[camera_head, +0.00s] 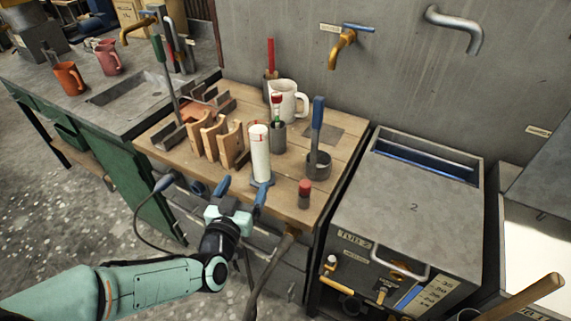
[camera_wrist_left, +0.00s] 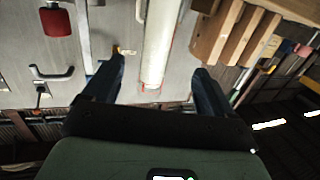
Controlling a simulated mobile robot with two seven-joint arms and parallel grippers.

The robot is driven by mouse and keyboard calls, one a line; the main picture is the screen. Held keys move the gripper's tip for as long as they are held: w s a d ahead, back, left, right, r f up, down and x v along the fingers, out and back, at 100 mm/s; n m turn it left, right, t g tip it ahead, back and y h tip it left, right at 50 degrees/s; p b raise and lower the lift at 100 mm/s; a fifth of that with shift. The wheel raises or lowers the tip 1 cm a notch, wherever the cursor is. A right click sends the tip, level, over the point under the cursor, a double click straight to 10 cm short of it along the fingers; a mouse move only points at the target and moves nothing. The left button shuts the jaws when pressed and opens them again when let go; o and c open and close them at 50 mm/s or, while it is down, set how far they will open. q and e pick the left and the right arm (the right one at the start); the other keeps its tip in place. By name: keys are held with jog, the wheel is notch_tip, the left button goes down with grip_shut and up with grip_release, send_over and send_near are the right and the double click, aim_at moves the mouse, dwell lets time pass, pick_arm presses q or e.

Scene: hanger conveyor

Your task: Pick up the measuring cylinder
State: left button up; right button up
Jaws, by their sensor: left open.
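My left gripper (camera_head: 243,190) is open and low at the bench's front edge, close to the cylinder. In the left wrist view the white cylinder (camera_wrist_left: 159,40) shows between the two spread blue fingers (camera_wrist_left: 160,66). A gap shows on both sides, so nothing is gripped. My right gripper is not in view.
A wooden rack (camera_head: 210,140) stands left of the cylinder. A red-capped small pot (camera_head: 304,194) and a dark cup with a blue-handled tool (camera_head: 318,166) stand to the right. A white jug (camera_head: 288,100) is behind. A grey metal cabinet (camera_head: 410,205) stands right of the bench.

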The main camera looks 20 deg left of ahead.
aim_at(262, 145)
pick_arm(q)
jog(key=shift+t, duration=0.3)
jog(key=w, duration=0.4)
jog(key=w+a+r, duration=0.1)
jog(key=w, duration=0.4)
jog(key=w+a, duration=0.1)
jog(key=w, duration=0.3)
jog(key=shift+w+r, duration=0.25)
grip_shut()
jog(key=shift+r, duration=0.15)
